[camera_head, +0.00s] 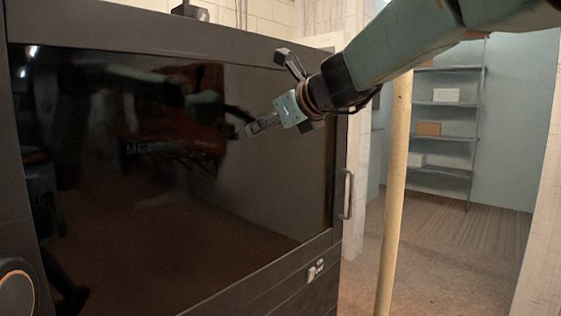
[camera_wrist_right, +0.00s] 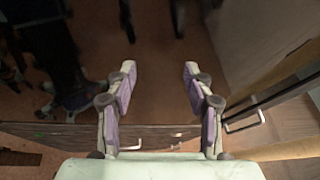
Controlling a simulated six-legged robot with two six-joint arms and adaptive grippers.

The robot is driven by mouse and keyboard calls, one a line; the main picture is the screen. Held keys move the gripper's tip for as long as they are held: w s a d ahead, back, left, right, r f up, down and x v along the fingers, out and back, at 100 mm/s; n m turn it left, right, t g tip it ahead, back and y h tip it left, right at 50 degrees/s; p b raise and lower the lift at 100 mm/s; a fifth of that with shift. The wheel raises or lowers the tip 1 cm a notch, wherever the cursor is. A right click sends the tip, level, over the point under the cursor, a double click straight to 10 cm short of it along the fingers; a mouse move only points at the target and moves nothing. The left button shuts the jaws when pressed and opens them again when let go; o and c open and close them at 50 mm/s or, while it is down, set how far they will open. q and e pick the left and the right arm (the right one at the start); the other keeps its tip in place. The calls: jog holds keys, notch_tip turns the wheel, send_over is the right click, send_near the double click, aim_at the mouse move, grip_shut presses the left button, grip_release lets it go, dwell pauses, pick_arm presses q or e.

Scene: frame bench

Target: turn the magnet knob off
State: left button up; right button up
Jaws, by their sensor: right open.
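I cannot make out a magnet knob with certainty in either view. A small pale fitting (camera_head: 316,270) sits on the lower front panel of the dark cabinet, too small to identify. My right gripper (camera_head: 262,124) reaches in from the upper right, in front of the cabinet's dark glossy panel (camera_head: 130,210). In the right wrist view its two fingers (camera_wrist_right: 160,76) are apart with nothing between them. The dark panel lies beyond the fingers. My left gripper is not in view; a dark arm shape shows only as a reflection in the panel.
A vertical handle (camera_head: 347,194) is at the cabinet's right edge. A pale yellow post (camera_head: 394,190) stands right of it. Shelves (camera_head: 446,138) with boxes are at the back right. The floor (camera_head: 450,255) between post and shelves is clear. A dark object (camera_head: 189,11) stands at the cabinet's top.

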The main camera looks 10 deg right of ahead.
notch_tip(320, 180, down, 7)
jog(key=d+g+h, duration=0.1)
jog(key=d, duration=0.1)
jog(key=shift+d+n+b, duration=0.15)
jog(key=shift+n+b, duration=0.15)
jog(key=shift+n, duration=0.1)
jog(key=shift+s+f, duration=0.1)
